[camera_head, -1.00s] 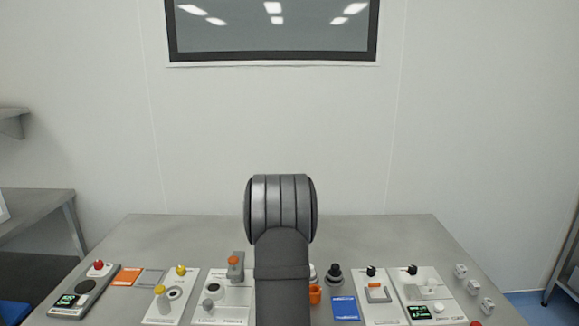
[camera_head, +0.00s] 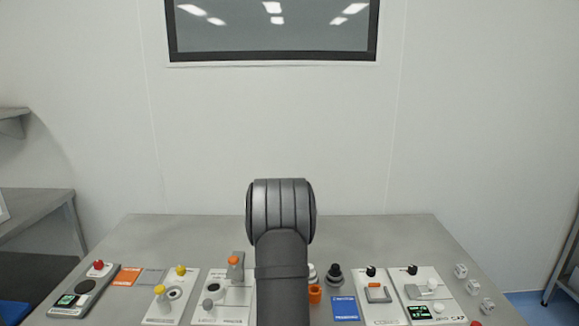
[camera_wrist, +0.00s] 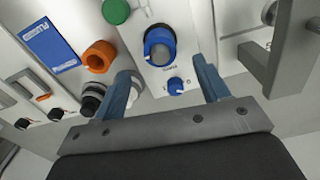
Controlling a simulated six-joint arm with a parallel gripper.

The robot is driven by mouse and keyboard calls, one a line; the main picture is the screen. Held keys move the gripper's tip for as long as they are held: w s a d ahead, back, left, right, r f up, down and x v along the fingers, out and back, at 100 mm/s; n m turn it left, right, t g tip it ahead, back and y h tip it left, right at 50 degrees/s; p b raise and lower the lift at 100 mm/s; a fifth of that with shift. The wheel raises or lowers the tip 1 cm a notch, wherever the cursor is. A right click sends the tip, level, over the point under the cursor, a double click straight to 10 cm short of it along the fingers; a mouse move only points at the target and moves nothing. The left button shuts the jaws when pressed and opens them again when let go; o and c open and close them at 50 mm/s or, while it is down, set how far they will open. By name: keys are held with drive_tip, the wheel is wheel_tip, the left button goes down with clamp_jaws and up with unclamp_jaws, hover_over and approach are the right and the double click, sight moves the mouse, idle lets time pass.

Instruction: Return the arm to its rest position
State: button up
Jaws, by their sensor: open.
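My gripper (camera_wrist: 165,90) shows in the wrist view with its two blue-grey fingers spread apart and nothing between them. Past the fingertips is a white panel with a large blue-ringed knob (camera_wrist: 160,46), a small blue knob (camera_wrist: 175,85) and a green button (camera_wrist: 116,11). I cannot tell the exact distance from the fingers to the panel. In the head view my own arm stands upright in the middle of the bench and hides the gripper and that panel.
The grey bench (camera_head: 180,235) carries a row of control panels along its front. A grey lever with an orange top (camera_head: 234,264), an orange ring (camera_head: 315,294), a black knob (camera_head: 334,275) and a blue card (camera_head: 345,308) stand near my arm. The bench's back is clear.

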wheel_tip(320, 180, down, 6)
drive_tip(key=shift+r, duration=0.25)
wheel_tip(320, 180, up, 7)
drive_tip(key=shift+r, duration=0.1)
drive_tip(key=o, duration=0.5)
drive_tip(key=shift+s+r, duration=0.1)
drive_tip(key=shift+r, duration=0.1)
drive_tip(key=shift+o, duration=1)
drive_tip(key=s+d+r+n, duration=0.1)
drive_tip(key=s+r, duration=0.5)
drive_tip(key=r, duration=0.2)
drive_tip(key=shift+d+r, duration=0.2)
drive_tip(key=shift+r, duration=0.05)
wheel_tip(320, 180, down, 10)
drive_tip(key=shift+s+d+r, duration=0.15)
drive_tip(key=shift+d+r, duration=0.05)
drive_tip(key=shift+r, duration=0.05)
wheel_tip(320, 180, up, 10)
drive_tip(key=shift+a, duration=0.2)
